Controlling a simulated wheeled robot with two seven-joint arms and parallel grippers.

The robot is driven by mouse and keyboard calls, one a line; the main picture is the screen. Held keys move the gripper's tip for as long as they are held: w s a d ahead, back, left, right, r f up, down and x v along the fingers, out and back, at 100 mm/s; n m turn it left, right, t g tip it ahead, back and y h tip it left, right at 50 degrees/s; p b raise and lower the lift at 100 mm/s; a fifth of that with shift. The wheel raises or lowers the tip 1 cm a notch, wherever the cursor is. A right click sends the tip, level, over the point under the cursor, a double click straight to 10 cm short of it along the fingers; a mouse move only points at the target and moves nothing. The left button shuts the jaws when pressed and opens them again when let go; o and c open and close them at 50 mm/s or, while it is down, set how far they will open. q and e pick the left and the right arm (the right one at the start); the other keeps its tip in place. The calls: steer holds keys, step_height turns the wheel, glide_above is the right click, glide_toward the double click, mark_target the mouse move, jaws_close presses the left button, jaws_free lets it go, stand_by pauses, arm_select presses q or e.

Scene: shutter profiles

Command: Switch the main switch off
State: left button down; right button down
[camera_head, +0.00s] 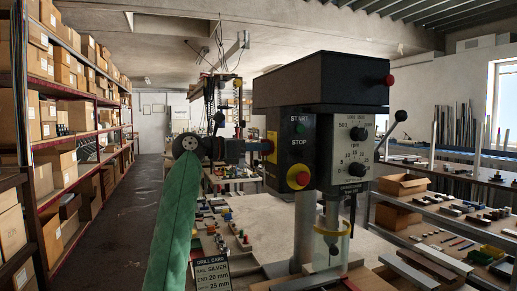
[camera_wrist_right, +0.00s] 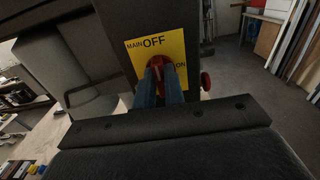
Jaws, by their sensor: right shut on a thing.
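The main switch is a red rotary knob (camera_wrist_right: 158,66) on a yellow plate (camera_wrist_right: 186,48) lettered MAIN, OFF and ON. The plate (camera_head: 272,146) is on the left side of the black drill press head (camera_head: 320,82). My right gripper (camera_head: 262,147) reaches it from the left. In the wrist view, the two blue fingers of the right gripper (camera_wrist_right: 160,84) are shut on the knob, one on each side. They hide much of the knob, so I cannot tell exactly which word it points to. My left gripper is not in view.
A drill card (camera_head: 213,274) stands below. Shelves with boxes (camera_head: 62,115) line the left. A bench (camera_head: 440,235) with parts is at the right.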

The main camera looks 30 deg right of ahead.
steer(key=shift+r, duration=0.1)
steer(key=c, duration=1.5)
jaws_free()
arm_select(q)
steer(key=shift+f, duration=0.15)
arm_select(e)
steer(key=shift+a, duration=0.15)
